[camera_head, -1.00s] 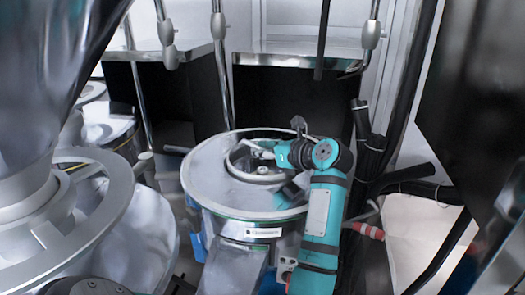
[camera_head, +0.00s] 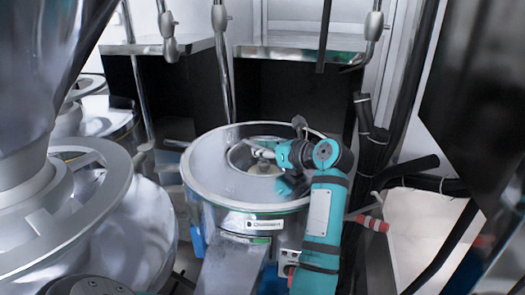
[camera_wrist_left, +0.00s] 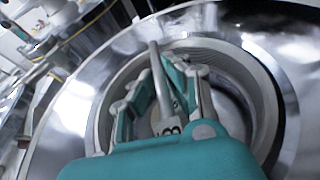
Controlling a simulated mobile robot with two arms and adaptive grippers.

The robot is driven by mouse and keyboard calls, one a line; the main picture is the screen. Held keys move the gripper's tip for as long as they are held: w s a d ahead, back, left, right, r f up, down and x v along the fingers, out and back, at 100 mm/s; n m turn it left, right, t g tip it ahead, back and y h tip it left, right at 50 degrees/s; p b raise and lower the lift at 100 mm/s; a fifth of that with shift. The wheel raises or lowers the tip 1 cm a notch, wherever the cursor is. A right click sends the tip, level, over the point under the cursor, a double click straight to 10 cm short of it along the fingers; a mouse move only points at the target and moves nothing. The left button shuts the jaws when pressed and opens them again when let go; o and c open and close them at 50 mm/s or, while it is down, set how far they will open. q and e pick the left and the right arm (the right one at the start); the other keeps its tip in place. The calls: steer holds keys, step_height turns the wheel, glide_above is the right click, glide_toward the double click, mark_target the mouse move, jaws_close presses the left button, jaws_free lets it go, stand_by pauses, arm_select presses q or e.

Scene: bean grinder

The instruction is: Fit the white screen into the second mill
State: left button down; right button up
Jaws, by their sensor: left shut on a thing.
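The mill in the middle (camera_head: 205,178), a round metal drum with a label on its front, has an open round well in its top. My left gripper (camera_head: 262,151) reaches over this well from the right. In the left wrist view its two fingers (camera_wrist_left: 162,80) are shut on a narrow pale grey piece (camera_wrist_left: 157,68), which looks like the white screen seen nearly edge-on. The piece is above or inside the well, whose ribbed ring wall (camera_wrist_left: 265,95) surrounds the fingers. Whether it touches the ring cannot be told. My right gripper is not in view.
A second large metal machine with a spoked ring (camera_head: 85,225) and a hopper (camera_head: 45,70) fills the left foreground. Black hoses (camera_head: 372,140) and a dark panel (camera_head: 475,80) stand at the right. Vertical pipes (camera_head: 222,60) rise behind the middle mill.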

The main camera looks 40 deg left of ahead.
arm_select(q)
steer(key=shift+f, duration=0.1)
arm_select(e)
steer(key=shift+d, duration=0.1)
